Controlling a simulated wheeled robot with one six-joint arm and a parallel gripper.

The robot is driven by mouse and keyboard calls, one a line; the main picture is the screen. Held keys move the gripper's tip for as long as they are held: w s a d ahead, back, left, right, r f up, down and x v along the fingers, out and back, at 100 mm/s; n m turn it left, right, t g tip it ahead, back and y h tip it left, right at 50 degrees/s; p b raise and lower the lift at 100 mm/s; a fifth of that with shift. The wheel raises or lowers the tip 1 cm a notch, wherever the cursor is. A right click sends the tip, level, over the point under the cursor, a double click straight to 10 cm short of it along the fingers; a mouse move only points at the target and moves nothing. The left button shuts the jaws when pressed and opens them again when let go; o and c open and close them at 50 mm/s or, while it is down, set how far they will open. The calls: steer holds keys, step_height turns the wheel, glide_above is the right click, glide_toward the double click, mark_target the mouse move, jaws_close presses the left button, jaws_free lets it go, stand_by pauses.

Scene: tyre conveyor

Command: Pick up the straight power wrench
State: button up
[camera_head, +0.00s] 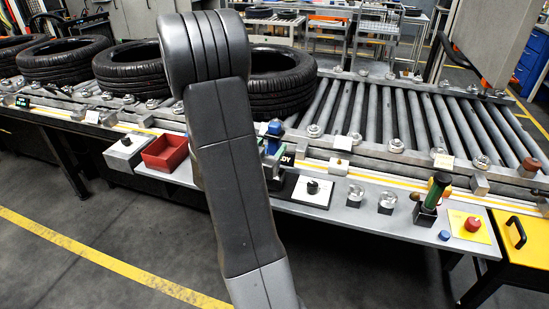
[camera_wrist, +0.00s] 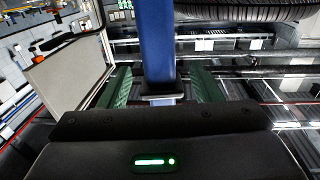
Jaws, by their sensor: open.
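A blue upright tool, which looks like the straight power wrench (camera_wrist: 157,40), stands between my gripper's fingers in the wrist view. My gripper (camera_wrist: 160,77) is open, with one green finger on each side of the blue body and a visible gap at both sides. In the head view, the top of the blue tool (camera_head: 275,128) shows just right of my arm, over the workbench. My arm hides most of the gripper there, and the tool's lower part is hard to make out.
Tyres (camera_head: 283,82) lie on the roller conveyor (camera_head: 400,115) behind the bench. A red bin (camera_head: 165,153) stands left of my arm. To the right are a black knob on a white plate (camera_head: 312,188), a green-and-black tool in a holder (camera_head: 436,188) and a red button (camera_head: 473,225).

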steer(key=p+x, duration=0.1)
steer(key=x, duration=0.4)
steer(key=shift+w, duration=0.15)
steer(key=shift+c, duration=0.5)
steer(key=c, duration=1.1)
